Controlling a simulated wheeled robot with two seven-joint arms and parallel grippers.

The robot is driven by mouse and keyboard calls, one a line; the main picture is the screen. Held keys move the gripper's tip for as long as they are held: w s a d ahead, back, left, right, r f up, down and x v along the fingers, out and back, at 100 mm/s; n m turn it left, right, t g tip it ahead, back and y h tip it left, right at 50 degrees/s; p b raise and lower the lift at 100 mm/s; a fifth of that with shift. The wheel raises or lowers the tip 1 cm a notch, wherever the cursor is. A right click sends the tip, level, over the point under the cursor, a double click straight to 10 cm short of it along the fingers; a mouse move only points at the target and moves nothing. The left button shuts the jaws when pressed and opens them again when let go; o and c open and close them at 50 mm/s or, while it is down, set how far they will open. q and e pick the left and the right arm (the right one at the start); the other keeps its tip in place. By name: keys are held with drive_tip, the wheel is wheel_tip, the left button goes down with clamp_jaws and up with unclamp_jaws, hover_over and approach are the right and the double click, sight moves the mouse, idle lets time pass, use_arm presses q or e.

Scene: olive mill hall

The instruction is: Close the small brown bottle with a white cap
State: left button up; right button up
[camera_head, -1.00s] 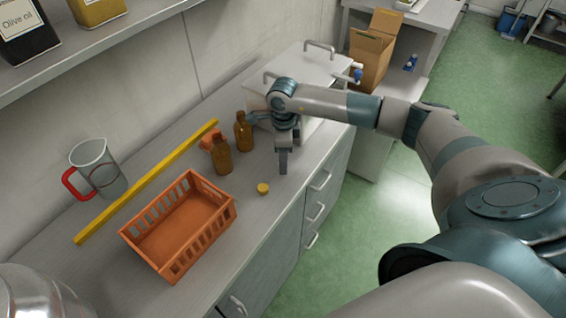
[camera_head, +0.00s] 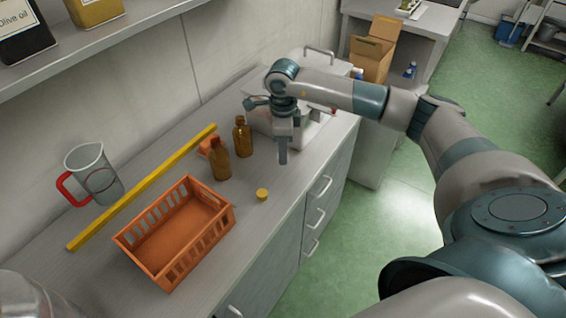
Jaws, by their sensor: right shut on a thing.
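Two brown bottles stand upright on the counter: one nearer (camera_head: 220,160) and one farther back and slightly right (camera_head: 242,138). Both look uncapped, and which is the small one is hard to tell. A yellow cap (camera_head: 262,195) lies on the counter in front of them. My right gripper (camera_head: 283,155) points down over the counter, right of the farther bottle and apart from it. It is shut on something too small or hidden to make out. I see no white cap clearly. My left gripper is not in view.
An orange crate (camera_head: 128,248) stands in front of the bottles. A yellow bar (camera_head: 145,188) lies along the counter, with a red-handled jug (camera_head: 98,178) behind it. A small orange thing (camera_head: 204,147) sits behind the nearer bottle. The counter near the yellow cap is clear.

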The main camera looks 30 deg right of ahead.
drive_tip(key=shift+r+b, duration=0.6)
drive_tip(key=shift+r, duration=1.7)
